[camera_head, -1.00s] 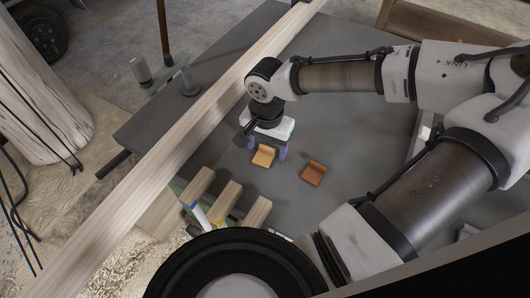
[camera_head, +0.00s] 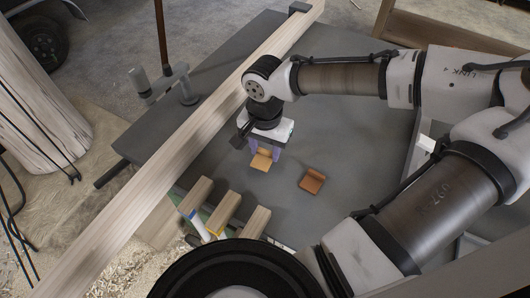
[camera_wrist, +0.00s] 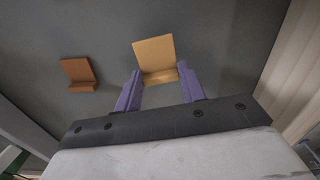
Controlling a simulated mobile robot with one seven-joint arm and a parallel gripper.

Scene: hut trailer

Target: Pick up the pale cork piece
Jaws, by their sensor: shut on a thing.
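The pale cork piece (camera_head: 261,160) is a light tan L-shaped block. In the head view it is at my gripper (camera_head: 266,147), over the grey table (camera_head: 330,145). In the wrist view the pale cork piece (camera_wrist: 154,55) sits between the two purple fingers of my gripper (camera_wrist: 160,88). The fingers are shut on its near, lower part, and its broad flat face extends beyond them. I cannot tell for sure whether it still touches the table.
A darker brown L-shaped piece (camera_head: 312,181) lies on the table to the right; it also shows in the wrist view (camera_wrist: 78,74). A long wooden beam (camera_head: 180,135) crosses the table on the left. Several short wooden blocks (camera_head: 226,208) are at the near edge. Bare table lies around the brown piece.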

